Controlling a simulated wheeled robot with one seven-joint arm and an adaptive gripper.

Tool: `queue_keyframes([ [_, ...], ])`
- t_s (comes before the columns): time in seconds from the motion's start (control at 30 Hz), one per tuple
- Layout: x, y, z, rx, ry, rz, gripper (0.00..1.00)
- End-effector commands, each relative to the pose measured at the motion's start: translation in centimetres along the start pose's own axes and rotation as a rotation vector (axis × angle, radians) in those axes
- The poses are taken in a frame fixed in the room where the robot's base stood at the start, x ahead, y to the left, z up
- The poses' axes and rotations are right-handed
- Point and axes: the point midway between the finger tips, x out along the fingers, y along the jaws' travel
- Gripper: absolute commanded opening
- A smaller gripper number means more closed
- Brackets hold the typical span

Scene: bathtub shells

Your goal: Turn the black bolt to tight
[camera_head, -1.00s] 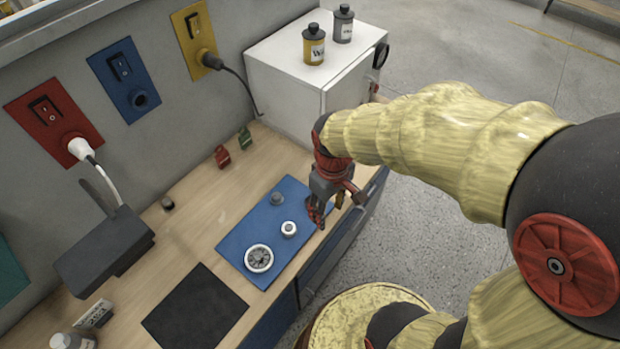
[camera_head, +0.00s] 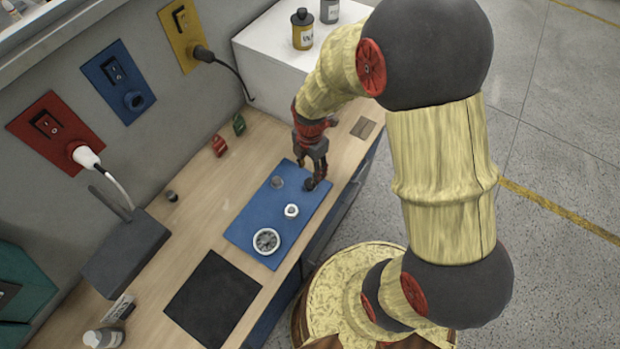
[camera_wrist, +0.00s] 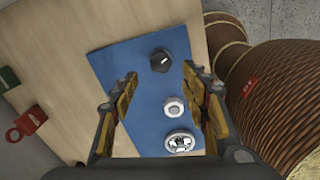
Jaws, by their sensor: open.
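The black bolt (camera_head: 309,185) stands on the blue board (camera_head: 247,222), near its right edge in the head view. It has a dark round head with a light mark in the wrist view (camera_wrist: 160,60). My gripper (camera_head: 312,170) points down just above the bolt, its fingers spread and empty. In the wrist view my gripper (camera_wrist: 160,72) has one finger on each side of the bolt in the picture, and the bolt shows between the tips. I cannot tell the exact height gap. The fingers do not appear to touch it.
A black mat (camera_head: 212,298) lies in front. A white cabinet (camera_head: 270,60) stands behind. Red (camera_head: 219,146) and green (camera_head: 239,124) tags lie near the wall.

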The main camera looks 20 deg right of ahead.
Motion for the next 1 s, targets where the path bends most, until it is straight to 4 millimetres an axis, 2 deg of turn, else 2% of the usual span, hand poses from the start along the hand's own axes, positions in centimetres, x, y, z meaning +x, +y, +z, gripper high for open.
queue_keyframes([
  [0.3, 4.9, -0.1, -0.1, 0.003, 0.001, -0.003, 0.46],
  [0.43, 6.2, -0.1, 0.0, 0.003, 0.001, -0.003, 0.46],
  [0.83, 7.0, 0.0, 0.0, 0.004, 0.0, -0.001, 0.46],
  [1.0, 6.9, -0.1, 0.0, 0.004, 0.0, -0.001, 0.36],
])
